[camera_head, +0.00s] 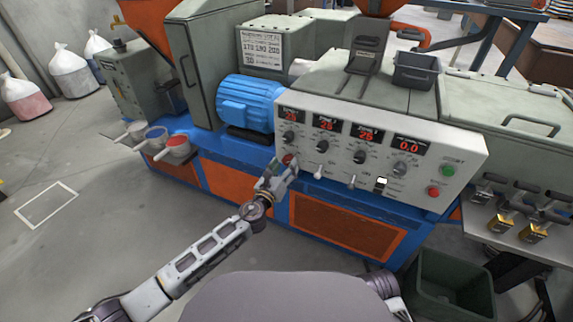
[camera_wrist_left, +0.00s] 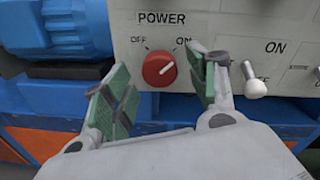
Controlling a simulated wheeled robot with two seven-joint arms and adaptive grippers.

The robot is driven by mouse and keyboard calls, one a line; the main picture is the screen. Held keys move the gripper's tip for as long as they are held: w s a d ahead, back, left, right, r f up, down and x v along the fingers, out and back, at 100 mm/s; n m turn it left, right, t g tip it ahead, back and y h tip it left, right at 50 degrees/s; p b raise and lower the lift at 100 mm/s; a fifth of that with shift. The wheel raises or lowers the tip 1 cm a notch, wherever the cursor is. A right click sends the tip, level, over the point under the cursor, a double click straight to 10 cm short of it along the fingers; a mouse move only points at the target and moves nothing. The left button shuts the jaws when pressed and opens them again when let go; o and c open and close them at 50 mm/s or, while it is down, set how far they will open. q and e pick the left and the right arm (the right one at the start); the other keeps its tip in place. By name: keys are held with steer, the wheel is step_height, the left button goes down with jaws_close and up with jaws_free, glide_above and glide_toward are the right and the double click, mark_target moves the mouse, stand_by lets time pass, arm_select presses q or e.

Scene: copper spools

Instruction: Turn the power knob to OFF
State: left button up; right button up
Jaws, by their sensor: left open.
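The red round power knob (camera_wrist_left: 159,70) sits on the white control panel under the word POWER, with OFF at its upper left and ON at its upper right. Its pale pointer mark slants toward the upper right, to the ON side. In the head view the knob (camera_head: 289,159) shows at the panel's lower left. My left gripper (camera_wrist_left: 158,87) is open, its green-padded fingers on either side of the knob and a little apart from it; I cannot tell the exact depth gap. The left gripper (camera_head: 279,174) also shows in the head view just below the knob. My right gripper is not in view.
The control panel (camera_head: 455,150) carries several black dials, red displays, white toggle switches (camera_wrist_left: 255,85) right of the power knob, and green and red buttons. A blue motor (camera_head: 250,103) stands left of the panel. Pots (camera_head: 176,146) stand on the blue ledge at left.

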arm_select(q)
steer(key=shift+x, duration=1)
steer(key=shift+c, duration=0.2)
steer(key=c, duration=1)
